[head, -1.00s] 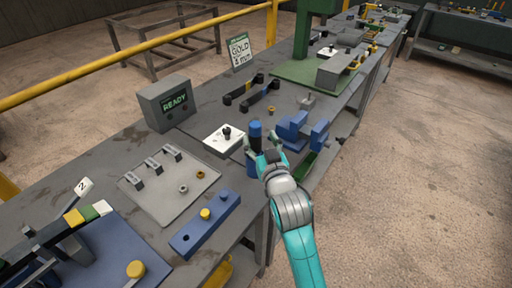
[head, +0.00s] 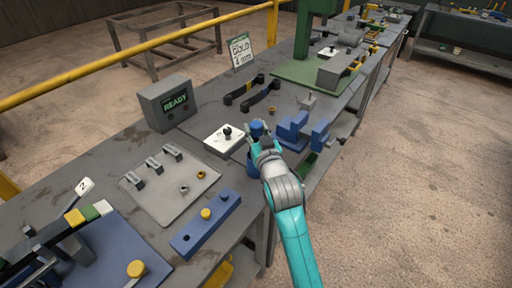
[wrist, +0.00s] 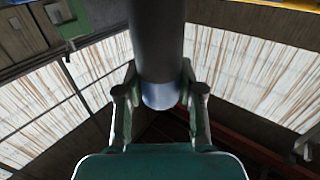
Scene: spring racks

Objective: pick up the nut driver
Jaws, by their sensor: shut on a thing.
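The nut driver (head: 257,127) stands roughly upright at the bench's right edge, its blue and dark handle top showing just above my gripper (head: 262,145). My gripper is shut on it. In the wrist view the nut driver is a dark cylinder (wrist: 157,45) with a pale bluish end, between the two fingers of my gripper (wrist: 160,92). A blue block or holder (head: 252,166) shows just below the fingers. My gripper hides the driver's lower part, so I cannot tell whether it still sits in that holder.
A blue stepped fixture (head: 294,128) stands close to the right of my gripper. A white plate with a black knob (head: 224,140) lies close to the left. A grey READY box (head: 168,102) and a blue bar with yellow knob (head: 206,222) are farther away.

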